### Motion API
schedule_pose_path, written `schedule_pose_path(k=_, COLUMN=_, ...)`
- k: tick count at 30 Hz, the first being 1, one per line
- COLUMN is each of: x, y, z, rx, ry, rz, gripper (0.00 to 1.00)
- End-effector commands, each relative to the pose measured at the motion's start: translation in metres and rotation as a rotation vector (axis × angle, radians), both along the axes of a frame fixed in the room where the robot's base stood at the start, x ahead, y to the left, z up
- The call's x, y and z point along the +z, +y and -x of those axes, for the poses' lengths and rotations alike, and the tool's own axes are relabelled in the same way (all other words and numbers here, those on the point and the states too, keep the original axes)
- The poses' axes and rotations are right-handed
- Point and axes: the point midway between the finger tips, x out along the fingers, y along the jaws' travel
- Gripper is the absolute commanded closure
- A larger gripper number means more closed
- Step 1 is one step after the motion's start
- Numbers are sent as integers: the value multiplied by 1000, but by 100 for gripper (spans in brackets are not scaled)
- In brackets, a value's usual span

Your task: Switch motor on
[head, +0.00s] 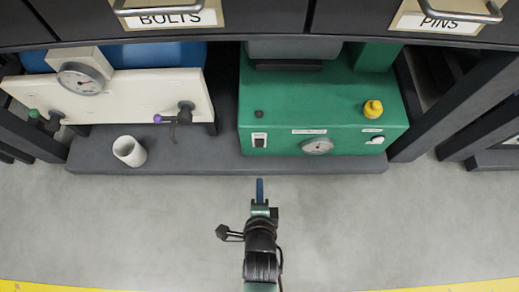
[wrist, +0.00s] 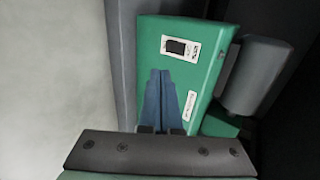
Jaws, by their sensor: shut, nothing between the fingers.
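The green machine box (head: 300,100) stands on the low dark shelf, with a dark rocker switch (head: 259,141) on a white plate at the left of its front face. In the wrist view the switch (wrist: 175,46) shows near the top of the green panel (wrist: 212,60); which way it is set I cannot tell. My gripper (head: 260,181) is in front of the shelf, in line with the switch in the picture. Its blue fingers (wrist: 160,73) are shut and empty, their tips just below the switch in the wrist view. Contact does not show.
A gauge (head: 317,146), a white knob (head: 377,140) and a yellow knob (head: 373,109) are on the green box. A cream panel (head: 130,95) with valves and a white cup (head: 129,151) stand left. Drawers overhang above. The floor in front is clear.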

Motion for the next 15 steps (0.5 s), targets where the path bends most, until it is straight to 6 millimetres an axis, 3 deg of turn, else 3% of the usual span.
schedule_pose_path(k=5, x=-11, y=0, z=-13, rx=1, ry=-4, rz=2, gripper=100)
schedule_pose_path(k=15, x=-49, y=0, z=-62, rx=2, ry=-3, rz=1, gripper=100)
